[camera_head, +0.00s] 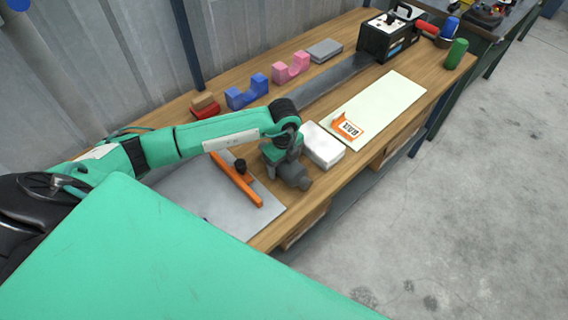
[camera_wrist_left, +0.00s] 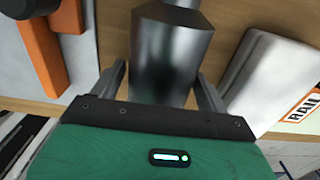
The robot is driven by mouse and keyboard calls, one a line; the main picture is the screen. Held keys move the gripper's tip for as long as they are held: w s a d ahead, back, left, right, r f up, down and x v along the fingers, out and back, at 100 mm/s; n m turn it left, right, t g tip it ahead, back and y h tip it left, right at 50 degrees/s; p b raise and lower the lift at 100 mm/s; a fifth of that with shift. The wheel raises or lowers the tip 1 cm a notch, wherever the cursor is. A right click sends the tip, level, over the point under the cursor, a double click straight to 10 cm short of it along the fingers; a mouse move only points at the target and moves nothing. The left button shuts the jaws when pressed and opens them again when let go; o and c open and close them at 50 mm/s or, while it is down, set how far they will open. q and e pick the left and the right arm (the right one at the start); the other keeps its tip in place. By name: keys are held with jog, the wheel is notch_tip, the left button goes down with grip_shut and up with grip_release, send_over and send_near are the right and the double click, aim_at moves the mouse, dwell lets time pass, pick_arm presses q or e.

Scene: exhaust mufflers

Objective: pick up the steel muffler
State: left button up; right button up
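The steel muffler (camera_wrist_left: 168,60) is a dark grey metal body with a narrower neck at its far end. In the left wrist view it lies between the two fingers of my left gripper (camera_wrist_left: 163,84). A thin gap shows beside the left finger; the right finger looks very close to the muffler, and contact there is unclear. In the head view my left gripper (camera_head: 279,165) is low over the bench, with the grey muffler (camera_head: 296,178) below it, partly hidden by the wrist. My right gripper is not in view.
A white block (camera_head: 322,146) stands close to the right of the gripper. An orange bar (camera_head: 240,182) lies on the grey plate (camera_head: 187,193) to its left. Blue (camera_head: 247,92) and pink (camera_head: 291,67) cradles stand behind. A pale mat (camera_head: 384,106) with an orange label lies further right.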

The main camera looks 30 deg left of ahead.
pick_arm(q)
jog(key=c, duration=1.1)
jog(key=shift+r, duration=0.2)
